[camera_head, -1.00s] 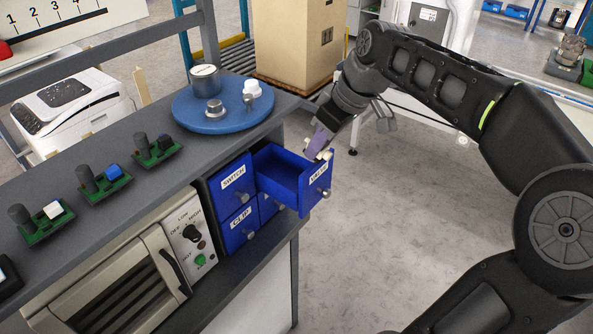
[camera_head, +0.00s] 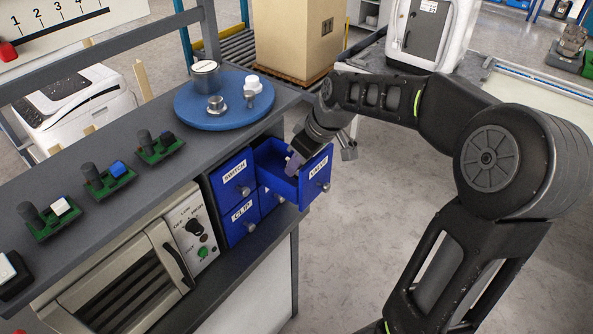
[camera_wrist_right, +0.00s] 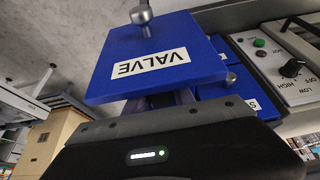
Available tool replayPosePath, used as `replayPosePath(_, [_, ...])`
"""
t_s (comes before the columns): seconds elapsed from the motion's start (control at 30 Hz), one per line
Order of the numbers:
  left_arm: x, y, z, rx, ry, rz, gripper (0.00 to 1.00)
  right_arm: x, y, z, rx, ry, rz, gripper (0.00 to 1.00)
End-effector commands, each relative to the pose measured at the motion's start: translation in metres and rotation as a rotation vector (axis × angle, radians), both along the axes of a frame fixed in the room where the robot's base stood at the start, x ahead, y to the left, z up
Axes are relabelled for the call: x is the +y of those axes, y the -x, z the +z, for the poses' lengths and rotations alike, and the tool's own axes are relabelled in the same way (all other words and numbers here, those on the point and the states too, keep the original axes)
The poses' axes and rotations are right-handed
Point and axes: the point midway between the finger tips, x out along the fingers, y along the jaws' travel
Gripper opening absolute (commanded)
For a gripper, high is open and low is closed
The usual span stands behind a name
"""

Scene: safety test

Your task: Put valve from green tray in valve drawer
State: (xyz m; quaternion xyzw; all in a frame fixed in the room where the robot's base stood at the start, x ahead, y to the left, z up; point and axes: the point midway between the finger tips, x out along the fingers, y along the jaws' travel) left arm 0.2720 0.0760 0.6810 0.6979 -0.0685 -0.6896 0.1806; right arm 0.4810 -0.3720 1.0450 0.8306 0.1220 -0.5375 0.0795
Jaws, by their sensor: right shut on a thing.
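The blue valve drawer (camera_head: 315,178) stands pulled open at the right end of the grey bench; its VALVE label also shows large in the right wrist view (camera_wrist_right: 158,62). My right gripper (camera_head: 293,167) reaches down into the open drawer, behind its front panel. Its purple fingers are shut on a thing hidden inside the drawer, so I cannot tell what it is. A green tray (camera_head: 570,58) lies far off at the upper right with metallic parts on it. I cannot make out a valve there. My left gripper is not in view.
A blue round turntable (camera_head: 235,120) with several metal and white parts stands on the bench above the drawers. The closed SWITCH (camera_head: 236,172) and CLIP (camera_head: 242,212) drawers are beside the open one. A cardboard box (camera_head: 295,40) stands behind. Floor to the right is clear.

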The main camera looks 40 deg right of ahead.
Motion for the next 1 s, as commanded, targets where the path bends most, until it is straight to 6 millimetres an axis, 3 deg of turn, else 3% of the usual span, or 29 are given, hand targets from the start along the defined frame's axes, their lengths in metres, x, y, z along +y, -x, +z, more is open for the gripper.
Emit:
replayPosePath(0.07, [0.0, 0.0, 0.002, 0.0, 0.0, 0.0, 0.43, 0.001, -0.002, -0.01, 0.005, 0.0, 0.001, 0.0])
replayPosePath(0.17, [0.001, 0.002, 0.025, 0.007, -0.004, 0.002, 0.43, 0.002, -0.005, 0.001, 0.097, 0.031, 0.006, 0.0])
replayPosePath(0.37, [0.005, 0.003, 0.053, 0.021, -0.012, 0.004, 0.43, 0.003, -0.007, 0.0, 0.305, 0.094, 0.003, 0.0])
replayPosePath(0.4, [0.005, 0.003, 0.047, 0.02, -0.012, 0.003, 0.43, 0.002, -0.004, -0.017, 0.302, 0.089, 0.0, 0.0])
replayPosePath(0.53, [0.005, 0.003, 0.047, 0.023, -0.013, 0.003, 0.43, 0.002, -0.005, -0.033, 0.294, 0.087, -0.001, 0.0])
replayPosePath(0.97, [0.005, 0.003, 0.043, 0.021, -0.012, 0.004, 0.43, 0.002, -0.006, -0.04, 0.289, 0.087, 0.0, 0.0])
replayPosePath(1.0, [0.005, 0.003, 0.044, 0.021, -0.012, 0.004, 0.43, 0.002, -0.006, -0.038, 0.289, 0.087, 0.0, 0.33])
